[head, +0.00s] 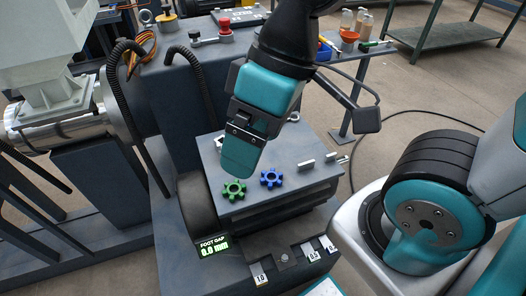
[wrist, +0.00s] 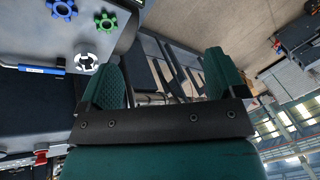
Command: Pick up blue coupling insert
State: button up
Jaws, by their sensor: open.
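The blue coupling insert (head: 271,178) is a star-shaped ring lying flat on the grey machine top in the head view. It also shows at the upper left of the wrist view (wrist: 62,8). A green insert (head: 234,190) of the same shape lies just left of it. My gripper (head: 238,160) is above the machine top, up and left of the blue insert and apart from it. In the wrist view its two teal fingers (wrist: 165,80) are spread with nothing between them. The far finger is hidden in the head view.
A white toothed part (wrist: 86,59) and a blue-handled tool (wrist: 42,69) lie near the inserts. Small metal blocks (head: 306,165) sit right of the blue insert. A black hose (head: 122,85) curves at the left.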

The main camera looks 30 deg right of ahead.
aim_at(271, 183)
jog(key=k, duration=0.5)
jog(key=u, duration=2.95)
jog(key=k, duration=0.4)
jog(key=z, duration=2.2)
